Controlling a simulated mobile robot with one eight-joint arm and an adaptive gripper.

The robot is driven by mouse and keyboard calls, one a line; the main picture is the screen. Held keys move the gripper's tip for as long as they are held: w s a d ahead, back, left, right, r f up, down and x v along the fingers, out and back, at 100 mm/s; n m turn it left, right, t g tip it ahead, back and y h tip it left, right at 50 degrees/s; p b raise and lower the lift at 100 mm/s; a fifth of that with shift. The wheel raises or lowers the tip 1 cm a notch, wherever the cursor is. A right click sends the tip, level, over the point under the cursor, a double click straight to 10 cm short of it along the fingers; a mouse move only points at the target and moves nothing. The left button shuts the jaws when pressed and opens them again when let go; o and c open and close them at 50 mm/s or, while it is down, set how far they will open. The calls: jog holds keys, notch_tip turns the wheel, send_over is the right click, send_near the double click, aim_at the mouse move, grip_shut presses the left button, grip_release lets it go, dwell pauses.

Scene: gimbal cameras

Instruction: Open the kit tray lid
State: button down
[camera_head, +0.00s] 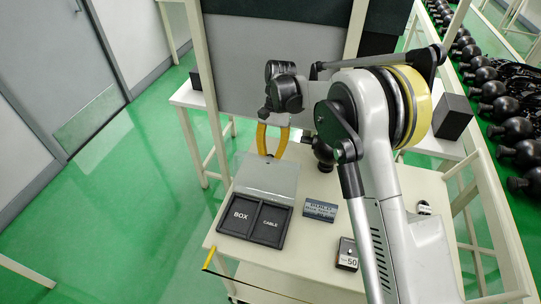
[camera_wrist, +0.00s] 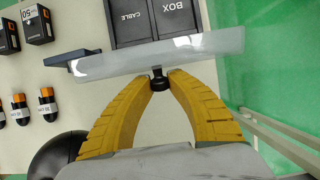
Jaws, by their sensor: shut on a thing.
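The kit tray (camera_head: 253,222) is dark, with compartments marked BOX and CABLE, on the cream table. Both compartments are uncovered; it also shows at the top of the wrist view (camera_wrist: 150,42). The translucent lid (camera_head: 268,178) stands tilted up at the tray's far side and is seen nearly edge-on in the wrist view (camera_wrist: 160,54). My gripper (camera_head: 270,156) has its yellow fingers closed on the small black knob (camera_wrist: 159,80) of the lid. The knob is hidden in the head view.
A blue-grey labelled block (camera_head: 320,210) lies right of the tray, and a black box marked 50 (camera_head: 347,254) nearer the front. Small orange-and-black items (camera_wrist: 47,104) stand on the table. A round black object (camera_head: 323,155) stands near my gripper. A grey panel (camera_head: 270,65) rises behind.

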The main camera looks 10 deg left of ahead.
aim_at(266, 160)
jog(key=s+r+t, duration=0.1)
jog(key=s+r+t+p, duration=0.1)
jog(key=shift+s+a+t, duration=0.2)
jog(key=shift+s+t, duration=0.1)
jog(key=shift+s, duration=0.1)
jog(key=shift+s+a+r+t+h, duration=0.1)
jog(key=shift+s+r+t+h, duration=0.05)
jog(key=shift+s+t, duration=0.25)
jog(key=shift+s+r+t+h, duration=0.1)
jog(key=shift+s+t+h, duration=0.05)
jog(key=shift+s+t, duration=0.25)
jog(key=c, duration=1.2)
grip_release()
jog(key=r, duration=1.2)
jog(key=shift+w, duration=0.2)
